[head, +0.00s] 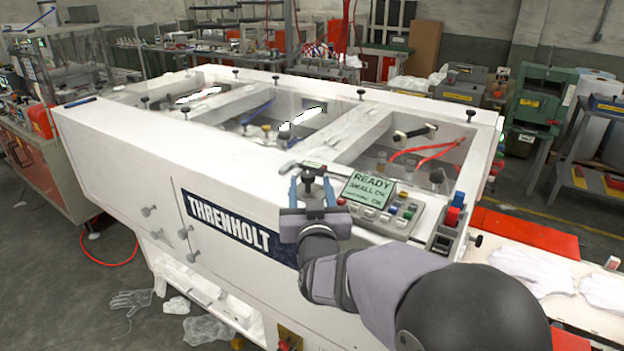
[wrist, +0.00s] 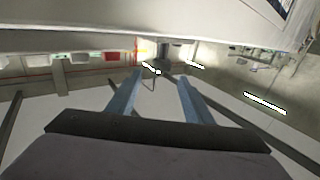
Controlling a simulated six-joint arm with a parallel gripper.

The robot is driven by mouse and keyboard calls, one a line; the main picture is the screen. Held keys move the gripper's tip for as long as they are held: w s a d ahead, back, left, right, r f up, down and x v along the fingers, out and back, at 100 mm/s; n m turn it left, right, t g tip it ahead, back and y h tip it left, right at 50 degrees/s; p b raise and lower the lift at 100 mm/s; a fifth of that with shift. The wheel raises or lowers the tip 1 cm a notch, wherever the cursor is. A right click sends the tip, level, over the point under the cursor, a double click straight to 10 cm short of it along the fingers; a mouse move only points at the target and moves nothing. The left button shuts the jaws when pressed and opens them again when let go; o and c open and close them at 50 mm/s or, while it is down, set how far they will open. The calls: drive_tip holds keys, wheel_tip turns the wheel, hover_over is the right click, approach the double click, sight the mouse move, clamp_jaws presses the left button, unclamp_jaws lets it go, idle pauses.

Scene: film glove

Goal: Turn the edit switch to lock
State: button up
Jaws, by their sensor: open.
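A control panel (head: 381,214) sits on the near right corner of the white machine, with a small screen (head: 369,189) reading READY and several coloured buttons. No label for the edit switch is legible, so I cannot tell which control it is. My gripper (head: 312,184) is at the machine's front edge, left of the screen. Its two blue fingers are apart. A black knob shows between or behind them in the head view; I cannot tell whether they touch it. In the wrist view the gripper (wrist: 160,76) is open with nothing clearly held.
The white machine (head: 130,165) has clear covers and black knobs along its top. White gloves (head: 535,270) lie on a belt at the right. Red tubes (head: 425,150) run behind the panel.

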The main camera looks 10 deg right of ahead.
sight(306, 179)
drive_tip(key=w+h, duration=0.1)
drive_tip(key=w+m+h+p, duration=0.2)
drive_tip(key=shift+a+r+g, duration=0.3)
drive_tip(key=shift+r, duration=0.1)
drive_tip(key=shift+w+a+f+m+g+h+p, duration=0.1)
drive_tip(key=shift+w+f+m+g+h+p, duration=0.2)
drive_tip(key=shift+h, duration=0.25)
drive_tip(key=shift+w+a+f+m+g+h+p, duration=0.1)
drive_tip(key=shift+f+m+g+h+p, duration=0.1)
drive_tip(key=shift+m+h, duration=0.3)
drive_tip(key=shift+s+f+g+h, duration=0.1)
drive_tip(key=shift+f+g+h, duration=0.25)
drive_tip(key=shift+h, duration=0.1)
drive_tip(key=shift+w+d+r+p, duration=0.1)
drive_tip(key=shift+w+d+p, duration=0.35)
drive_tip(key=shift+w, duration=0.1)
drive_tip(key=shift+p+x, duration=1.25)
drive_tip(key=shift+x, duration=1.75)
